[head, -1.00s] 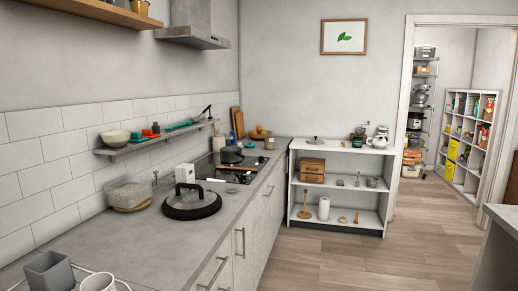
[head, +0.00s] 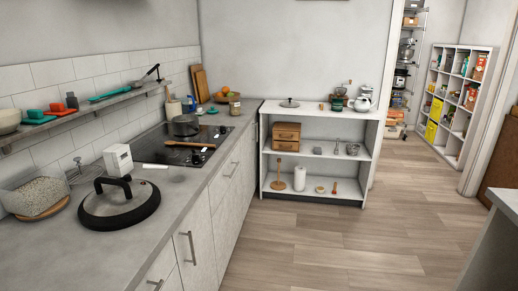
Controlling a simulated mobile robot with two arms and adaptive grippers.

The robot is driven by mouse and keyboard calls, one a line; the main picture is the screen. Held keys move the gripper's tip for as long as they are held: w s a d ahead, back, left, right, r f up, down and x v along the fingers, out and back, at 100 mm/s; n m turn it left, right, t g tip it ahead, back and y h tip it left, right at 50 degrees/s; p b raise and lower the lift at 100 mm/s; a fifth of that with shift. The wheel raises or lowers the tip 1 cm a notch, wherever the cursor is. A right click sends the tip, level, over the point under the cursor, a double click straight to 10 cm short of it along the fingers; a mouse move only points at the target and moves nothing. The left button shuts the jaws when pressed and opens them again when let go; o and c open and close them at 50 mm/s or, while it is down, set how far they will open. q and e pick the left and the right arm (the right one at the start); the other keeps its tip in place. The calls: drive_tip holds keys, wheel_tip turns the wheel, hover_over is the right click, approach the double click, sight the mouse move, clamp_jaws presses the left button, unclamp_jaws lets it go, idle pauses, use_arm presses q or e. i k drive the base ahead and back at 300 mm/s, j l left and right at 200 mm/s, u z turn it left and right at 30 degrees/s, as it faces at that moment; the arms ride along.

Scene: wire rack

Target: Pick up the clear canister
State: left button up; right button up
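I cannot make out a clear canister for certain. A clear open container (head: 36,196) with pale grainy contents sits on a round wooden board at the left of the counter. A small jar (head: 235,104) with a brownish lid stands at the counter's far end. A tall wire rack (head: 403,72) with several pots, boxes and other items shows through the doorway, partly hidden by the door frame; its items are too small to tell apart. Neither of my grippers is in view.
The grey counter (head: 180,200) runs along the left, with a black-rimmed lid (head: 120,208) and a stove. A white shelf unit (head: 318,112) stands at the back wall. Another counter edge (head: 503,205) is at the right. The wooden floor (head: 340,240) between is clear towards the doorway.

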sight(234, 99)
drive_tip(key=i+l+z, duration=0.1)
drive_tip(key=i+z, duration=0.35)
drive_tip(key=i, duration=1.4)
